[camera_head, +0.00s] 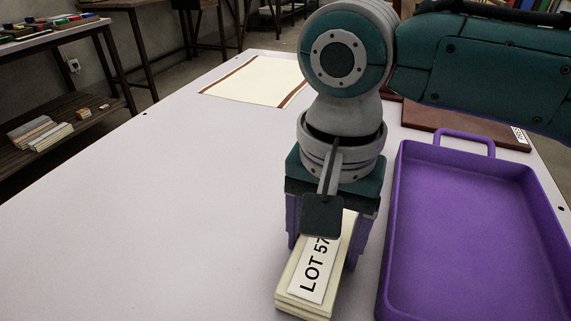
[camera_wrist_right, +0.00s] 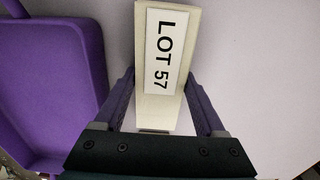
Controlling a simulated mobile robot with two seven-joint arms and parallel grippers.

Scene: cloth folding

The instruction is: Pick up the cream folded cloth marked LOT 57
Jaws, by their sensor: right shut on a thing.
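The cream folded cloth (camera_head: 289,299) with a white LOT 57 label lies near the front middle of the table in the head view. It also fills the top middle of the right wrist view (camera_wrist_right: 189,22). My right gripper (camera_head: 326,252) comes down over its far end, with purple fingers on either side. In the right wrist view my right gripper (camera_wrist_right: 161,95) is shut on the cloth between its fingers. Whether the cloth touches the table is hard to tell. My left gripper is not in view.
A purple tray (camera_head: 385,255) with a handle stands right of the cloth. A flat cream cloth with brown edges (camera_head: 255,82) lies at the back. A brown folded item (camera_head: 455,122) with a small label lies behind the tray. The left of the table (camera_head: 130,210) is clear.

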